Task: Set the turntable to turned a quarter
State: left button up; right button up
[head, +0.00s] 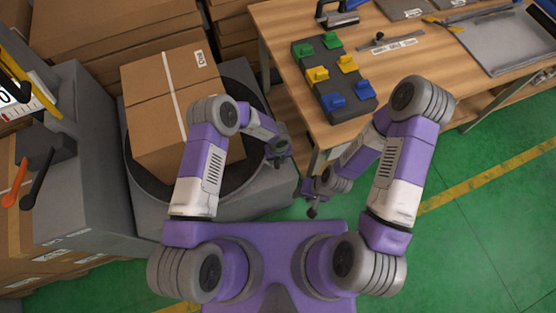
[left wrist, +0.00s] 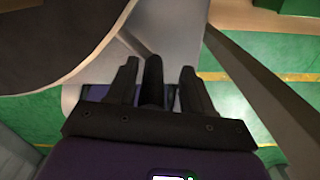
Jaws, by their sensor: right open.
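The turntable (head: 247,83) is a dark round disc on a grey base, left of centre in the head view. A taped cardboard box (head: 150,100) sits on it, slightly angled. What looks like the disc's curved edge shows in the left wrist view (left wrist: 50,45). My left gripper (head: 279,160) is over the right edge of the turntable. In the left wrist view its fingers (left wrist: 158,75) stand apart, with a dark shape between them that I cannot identify. My right gripper (head: 311,211) is open, pointing down beyond the base's front right corner, apart from the turntable.
A wooden workbench (head: 430,75) at upper right holds a dark board (head: 335,85) with green, yellow and blue blocks. A grey cabinet (head: 70,190) with orange and black handles stands at left. Cardboard boxes (head: 110,25) are stacked behind. Green floor (head: 480,220) is clear at lower right.

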pick_arm(q)
jog(key=shift+s, duration=0.1)
notch_tip(320, 180, up, 8)
jog(key=shift+f+p, duration=0.2)
jog(key=shift+p, duration=0.75)
